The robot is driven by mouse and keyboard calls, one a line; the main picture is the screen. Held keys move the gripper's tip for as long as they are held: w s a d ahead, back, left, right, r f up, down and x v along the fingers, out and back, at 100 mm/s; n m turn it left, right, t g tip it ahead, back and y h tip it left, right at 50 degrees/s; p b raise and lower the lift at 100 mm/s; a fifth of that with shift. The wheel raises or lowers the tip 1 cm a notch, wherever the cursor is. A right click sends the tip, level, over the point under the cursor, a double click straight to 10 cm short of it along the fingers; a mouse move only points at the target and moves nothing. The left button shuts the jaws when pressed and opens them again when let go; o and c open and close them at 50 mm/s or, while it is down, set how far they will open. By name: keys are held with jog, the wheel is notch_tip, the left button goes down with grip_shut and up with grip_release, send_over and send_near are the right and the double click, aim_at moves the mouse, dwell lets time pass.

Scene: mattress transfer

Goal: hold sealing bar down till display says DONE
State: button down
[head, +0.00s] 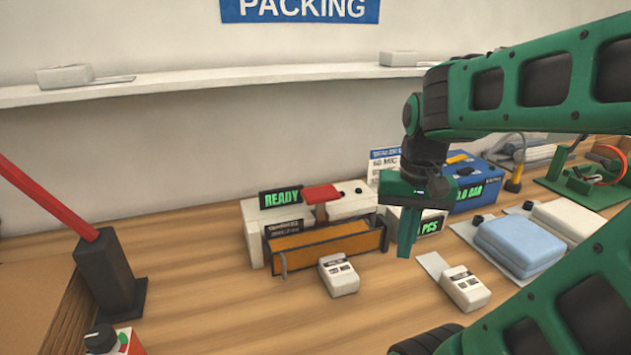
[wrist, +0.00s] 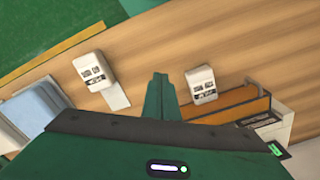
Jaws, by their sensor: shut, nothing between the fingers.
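The white sealer (head: 252,240) stands on the bench, left of my gripper, and its display (head: 281,198) reads READY in green. A red handle or bar (head: 321,193) sits raised on its top, right of the display. A long orange-brown trough (head: 330,245) runs along its front; the trough also shows at the right of the wrist view (wrist: 243,107). My gripper (head: 406,248) is shut and empty, pointing down to the right of the sealer and apart from it. In the wrist view its closed fingers (wrist: 158,85) show over bare bench.
White labelled packs (head: 339,277) (head: 466,289) lie in front. A counter (head: 428,226) reading PCS and a blue box (head: 474,186) stand behind my gripper. Pale blue (head: 520,246) and white pads lie right. A red arm on a black post (head: 107,270) stands left. Bench between post and sealer is clear.

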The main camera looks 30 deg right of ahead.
jog(key=w+r+m, duration=0.6)
jog(key=w+r, duration=0.5)
jog(key=w, duration=0.3)
notch_tip(320, 180, up, 6)
jog(key=r+m, duration=0.1)
jog(key=m, duration=0.5)
send_over(322, 191)
jog(key=shift+w+f, duration=0.1)
jog(key=shift+f, duration=0.15)
jog(key=shift+f, duration=0.15)
notch_tip(322, 191, down, 14)
jog(key=shift+r, duration=0.1)
